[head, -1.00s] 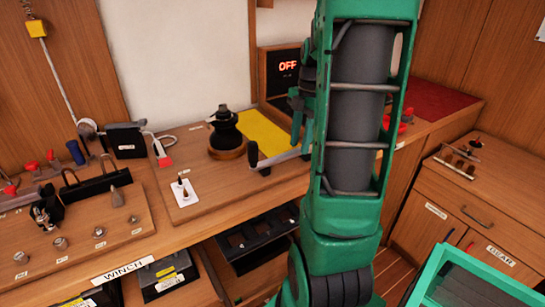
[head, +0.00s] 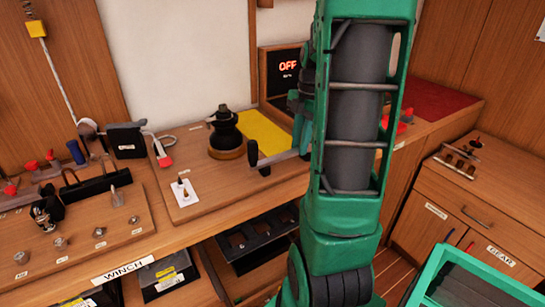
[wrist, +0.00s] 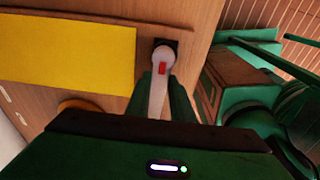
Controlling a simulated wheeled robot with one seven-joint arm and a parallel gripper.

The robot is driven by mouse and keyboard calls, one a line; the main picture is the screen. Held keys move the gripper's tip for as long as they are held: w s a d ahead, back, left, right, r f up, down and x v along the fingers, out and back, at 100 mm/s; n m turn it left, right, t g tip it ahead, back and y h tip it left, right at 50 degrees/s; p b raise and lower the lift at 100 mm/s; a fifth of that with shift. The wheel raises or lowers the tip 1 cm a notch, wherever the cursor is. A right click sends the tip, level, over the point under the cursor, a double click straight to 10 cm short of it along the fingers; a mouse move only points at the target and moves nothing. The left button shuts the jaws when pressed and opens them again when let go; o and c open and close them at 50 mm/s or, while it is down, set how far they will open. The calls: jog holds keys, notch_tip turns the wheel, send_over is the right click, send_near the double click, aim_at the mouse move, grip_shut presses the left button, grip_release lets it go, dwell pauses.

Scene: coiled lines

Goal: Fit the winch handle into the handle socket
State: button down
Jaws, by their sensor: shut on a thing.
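The winch (head: 226,135) is a black drum on a round wooden base on the bench, with a narrow top (head: 223,112) where the socket appears to be; its opening cannot be made out. My arm hides the handle's right end in the head view.
A board with several fittings (head: 75,225) is at left.

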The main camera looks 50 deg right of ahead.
jog(key=shift+r, duration=0.3)
jog(key=shift+r, duration=2.2)
